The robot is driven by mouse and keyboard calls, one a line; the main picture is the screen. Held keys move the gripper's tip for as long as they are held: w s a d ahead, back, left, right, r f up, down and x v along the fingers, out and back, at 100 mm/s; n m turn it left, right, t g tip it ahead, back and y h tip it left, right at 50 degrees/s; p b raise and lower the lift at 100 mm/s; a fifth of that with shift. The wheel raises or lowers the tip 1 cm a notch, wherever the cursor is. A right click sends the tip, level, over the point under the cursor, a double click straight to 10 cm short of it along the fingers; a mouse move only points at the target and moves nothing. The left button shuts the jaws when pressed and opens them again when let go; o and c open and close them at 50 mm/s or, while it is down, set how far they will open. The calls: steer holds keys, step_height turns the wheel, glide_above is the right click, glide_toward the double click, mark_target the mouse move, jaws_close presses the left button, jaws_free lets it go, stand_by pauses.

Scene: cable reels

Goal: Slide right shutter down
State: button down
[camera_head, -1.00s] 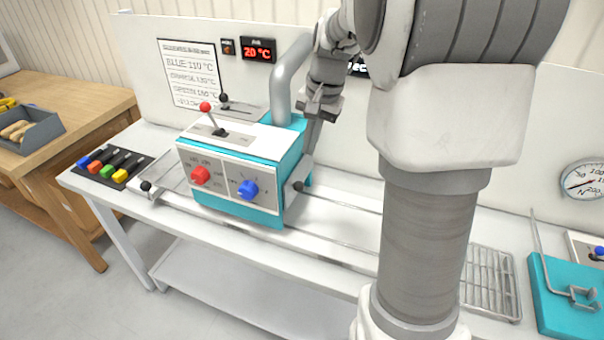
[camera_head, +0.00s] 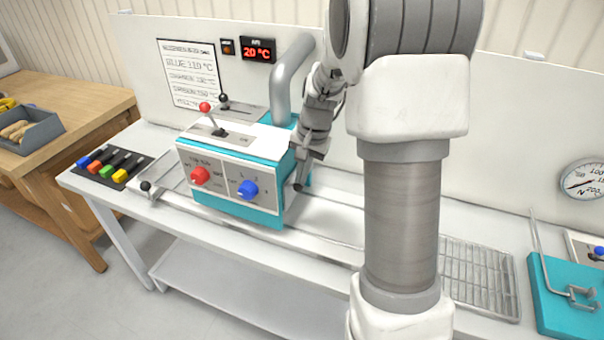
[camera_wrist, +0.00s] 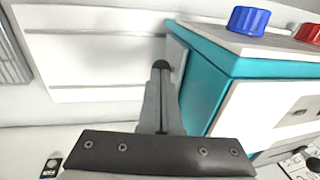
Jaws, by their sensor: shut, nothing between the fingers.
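The teal and white machine (camera_head: 235,180) stands on the table, with a red knob (camera_head: 200,176) and a blue knob (camera_head: 248,190) on its front. A black ball handle (camera_head: 298,187) sits at its right side, low near the front corner. My gripper (camera_head: 303,168) is shut and empty, pointing down beside that right side, just above the ball. In the wrist view my shut fingers (camera_wrist: 160,80) reach toward the dark ball (camera_wrist: 161,65), which shows right at their tips. I cannot tell whether they touch. The right shutter itself is mostly hidden by my gripper.
A grey pipe (camera_head: 287,80) rises behind the machine. To the right are a wire rack (camera_head: 478,275) and a teal box (camera_head: 565,300). The white tabletop right of the machine is largely clear.

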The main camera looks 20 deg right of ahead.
step_height(320, 180, down, 7)
steer(key=b, duration=0.5)
steer(key=shift+f, duration=0.2)
steer(key=shift+s, duration=0.1)
step_height(320, 180, up, 14)
steer(key=s+d+p, duration=0.1)
steer(key=s+p, duration=0.1)
steer(key=p, duration=0.1)
steer(key=shift+d, duration=0.3)
